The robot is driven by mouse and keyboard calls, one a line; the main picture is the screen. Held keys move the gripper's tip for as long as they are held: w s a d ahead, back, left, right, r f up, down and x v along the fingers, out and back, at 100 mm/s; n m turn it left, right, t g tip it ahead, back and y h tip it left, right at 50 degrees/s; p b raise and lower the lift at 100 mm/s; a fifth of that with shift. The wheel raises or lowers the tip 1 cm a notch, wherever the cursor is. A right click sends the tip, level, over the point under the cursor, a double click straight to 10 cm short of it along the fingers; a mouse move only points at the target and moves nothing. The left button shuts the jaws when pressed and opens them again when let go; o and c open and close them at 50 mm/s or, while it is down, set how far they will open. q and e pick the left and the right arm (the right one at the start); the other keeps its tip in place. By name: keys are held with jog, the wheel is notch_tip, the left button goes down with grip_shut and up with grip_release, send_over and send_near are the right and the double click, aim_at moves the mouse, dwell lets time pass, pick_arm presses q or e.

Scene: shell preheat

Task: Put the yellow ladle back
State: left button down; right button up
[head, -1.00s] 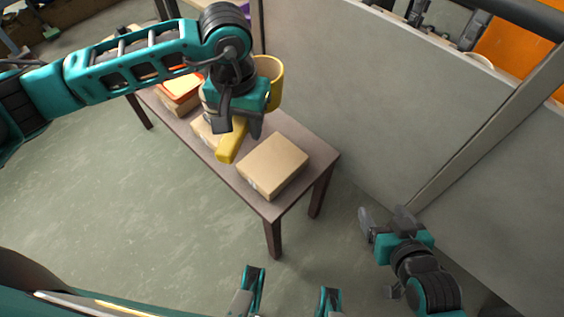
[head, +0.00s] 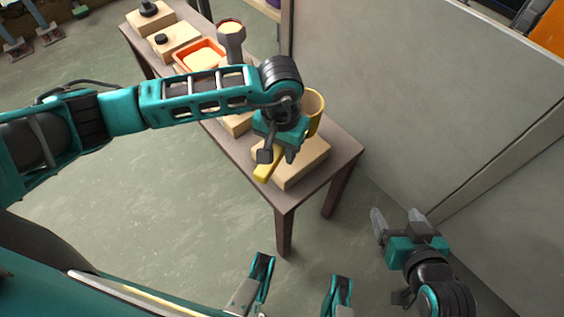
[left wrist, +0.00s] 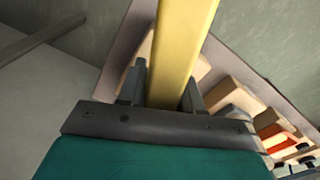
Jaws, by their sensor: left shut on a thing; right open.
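The yellow ladle shows its handle end (head: 267,166) below my left gripper and its cup-shaped bowl (head: 314,108) behind it in the head view. My left gripper (head: 279,156) is shut on the handle, over the near end of the table. In the left wrist view the yellow handle (left wrist: 186,45) runs up between the two fingers (left wrist: 165,85). A cardboard-coloured block (head: 305,165) lies on the table under the gripper, partly hidden by it. Whether the ladle touches the block I cannot tell. My right gripper (head: 397,222) is open and empty, away from the table at the lower right.
The narrow brown table (head: 286,203) holds a row of blocks. An orange tray (head: 198,58), a grey item with a round light top (head: 231,38) and blocks with black knobs (head: 161,39) stand further back. A grey partition (head: 400,95) runs along the right side.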

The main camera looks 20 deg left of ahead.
pick_arm(q)
jog(key=shift+w+f+b, duration=0.1)
jog(key=shift+f+b, duration=0.35)
jog(key=shift+f, duration=2.25)
jog(key=shift+f+b, duration=0.25)
jog(key=shift+b, duration=0.05)
jog(key=c, duration=0.8)
grip_release()
jog(key=shift+o, duration=0.2)
jog(key=shift+r+p, duration=0.25)
jog(key=shift+p, duration=0.1)
jog(key=r, duration=0.4)
jog(key=r+p, duration=0.1)
jog(key=r, duration=0.3)
jog(key=r+p, duration=0.1)
jog(key=r, duration=0.3)
jog(key=shift+s, duration=0.25)
